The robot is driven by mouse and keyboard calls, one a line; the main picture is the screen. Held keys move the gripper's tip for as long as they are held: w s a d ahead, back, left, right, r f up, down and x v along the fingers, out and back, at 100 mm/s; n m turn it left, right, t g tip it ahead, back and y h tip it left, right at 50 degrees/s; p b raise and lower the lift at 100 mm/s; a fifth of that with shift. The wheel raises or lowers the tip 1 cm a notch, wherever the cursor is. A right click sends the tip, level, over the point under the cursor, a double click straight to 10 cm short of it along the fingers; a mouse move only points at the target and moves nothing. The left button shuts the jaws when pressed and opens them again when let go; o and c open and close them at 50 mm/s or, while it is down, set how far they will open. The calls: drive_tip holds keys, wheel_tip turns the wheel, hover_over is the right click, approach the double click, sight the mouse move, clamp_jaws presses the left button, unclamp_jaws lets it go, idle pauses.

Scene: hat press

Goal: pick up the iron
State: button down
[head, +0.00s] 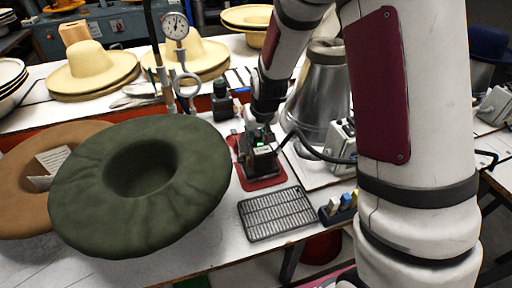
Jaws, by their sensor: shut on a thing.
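The iron (264,163) is a small dark, boxy thing with a little green light, at the middle of the head view. It is on or just above a red pad (270,184); I cannot tell whether it touches the pad. My gripper (260,130) comes down on it from above and is shut on its upper part. My arm and the gripper's dark body hide much of the grip, and the fingertips are hard to make out.
A green felt hat (200,200) and a brown hat (22,205) lie left. A metal grate (276,213) is in front of the pad. A metal cone-shaped vessel (322,95) and a grey box (342,140) with a dark cable stand right. A gauge (175,27) stands behind.

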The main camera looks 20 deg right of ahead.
drive_tip(key=shift+w+r, duration=0.15)
drive_tip(key=shift+r, duration=1.6)
drive_tip(key=shift+s+r, duration=0.2)
drive_tip(key=shift+s, duration=0.05)
drive_tip(key=s+a+r+p, duration=0.1)
drive_tip(key=s+p, duration=0.3)
drive_tip(key=s, duration=1.1)
wheel_tip(320, 180, up, 6)
drive_tip(key=p, duration=0.4)
drive_tip(key=shift+s+r+p, duration=0.15)
drive_tip(key=shift+s+p, duration=0.15)
drive_tip(key=shift+p, duration=0.05)
